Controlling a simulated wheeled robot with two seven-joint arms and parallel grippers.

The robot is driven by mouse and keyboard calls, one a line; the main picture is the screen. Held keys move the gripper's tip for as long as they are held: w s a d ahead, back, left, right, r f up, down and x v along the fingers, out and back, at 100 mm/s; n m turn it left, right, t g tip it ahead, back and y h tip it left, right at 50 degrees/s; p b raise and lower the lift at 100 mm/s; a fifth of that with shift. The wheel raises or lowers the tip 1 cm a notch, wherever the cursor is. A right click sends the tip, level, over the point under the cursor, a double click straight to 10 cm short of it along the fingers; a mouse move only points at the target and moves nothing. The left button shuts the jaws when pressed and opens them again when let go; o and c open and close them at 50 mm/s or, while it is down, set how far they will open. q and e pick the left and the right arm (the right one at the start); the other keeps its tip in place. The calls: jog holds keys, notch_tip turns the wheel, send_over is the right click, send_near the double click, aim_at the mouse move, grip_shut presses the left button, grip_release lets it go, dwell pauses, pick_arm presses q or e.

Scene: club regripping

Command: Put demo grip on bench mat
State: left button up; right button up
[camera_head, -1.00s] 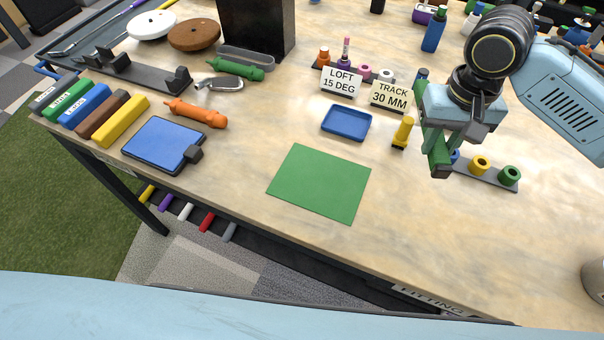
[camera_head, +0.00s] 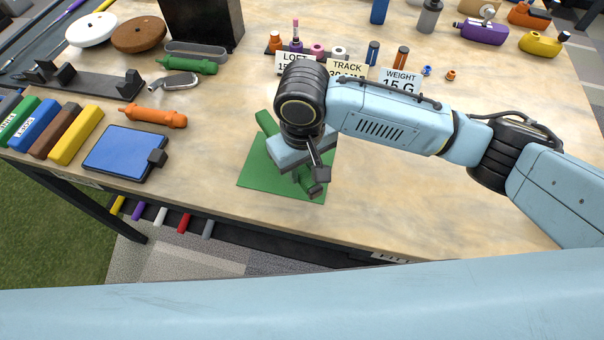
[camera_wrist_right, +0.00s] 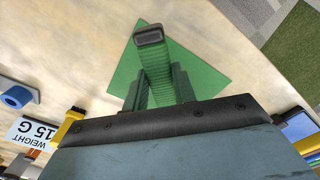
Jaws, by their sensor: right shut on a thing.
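The bench mat (camera_head: 258,171) is a flat green square on the bench, partly hidden under my right arm. My right gripper (camera_head: 300,174) is over the mat. In the right wrist view, my right gripper (camera_wrist_right: 160,88) is shut on the demo grip (camera_wrist_right: 158,66), a ribbed green grip with a dark end cap. The mat (camera_wrist_right: 124,76) lies beneath it there. One green end of the demo grip (camera_head: 265,122) shows past the wrist in the head view. Whether the grip touches the mat is unclear. My left gripper is out of view.
A blue pad (camera_head: 126,152) and an orange tool (camera_head: 154,116) lie left of the mat. The weight sign (camera_head: 399,80) and small parts stand behind. The bench is clear right of the mat.

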notch_tip(320, 180, down, 4)
jog(key=shift+r, duration=0.25)
jog(key=o, duration=1)
notch_tip(320, 180, up, 12)
jog(key=shift+r+p, duration=0.1)
jog(key=shift+p, duration=0.7)
